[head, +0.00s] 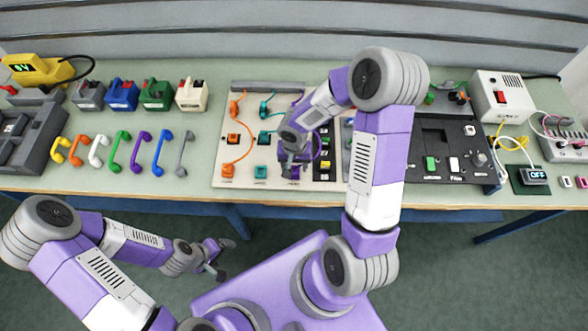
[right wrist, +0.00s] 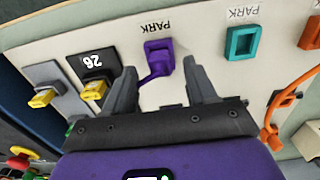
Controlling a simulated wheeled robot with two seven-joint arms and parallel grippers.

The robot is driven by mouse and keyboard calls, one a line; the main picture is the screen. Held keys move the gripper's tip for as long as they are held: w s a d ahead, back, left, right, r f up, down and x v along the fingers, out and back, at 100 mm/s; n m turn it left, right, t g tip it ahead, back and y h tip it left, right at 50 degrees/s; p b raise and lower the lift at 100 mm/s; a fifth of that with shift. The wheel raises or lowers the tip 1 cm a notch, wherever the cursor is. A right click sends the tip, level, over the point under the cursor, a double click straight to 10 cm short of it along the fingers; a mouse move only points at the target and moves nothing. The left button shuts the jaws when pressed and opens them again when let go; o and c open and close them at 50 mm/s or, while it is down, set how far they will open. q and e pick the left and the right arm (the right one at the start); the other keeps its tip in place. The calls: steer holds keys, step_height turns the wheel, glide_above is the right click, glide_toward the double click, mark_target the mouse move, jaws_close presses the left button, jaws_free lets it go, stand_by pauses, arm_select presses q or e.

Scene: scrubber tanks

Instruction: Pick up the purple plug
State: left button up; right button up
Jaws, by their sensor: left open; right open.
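The purple plug (right wrist: 157,62) sits in the purple-framed socket labelled PARK on the white panel (right wrist: 205,45). In the right wrist view it lies between the fingers of my right gripper (right wrist: 159,66), which is open around it. I cannot tell whether either finger touches it. My left gripper (head: 226,260) is open and empty, low in front of the table.
A teal PARK socket (right wrist: 242,40) and an orange one (right wrist: 312,32) are beside the purple one. Yellow connectors (right wrist: 95,90) are on the other side. Several coloured handles (head: 140,150) lie left of the panel. A dark panel (head: 455,160) stands to the right.

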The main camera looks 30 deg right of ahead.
mark_target(294, 168)
steer(key=shift+f, duration=0.75)
jaws_close()
steer(key=shift+r, duration=0.1)
step_height(294, 168, up, 10)
steer(key=p, duration=0.1)
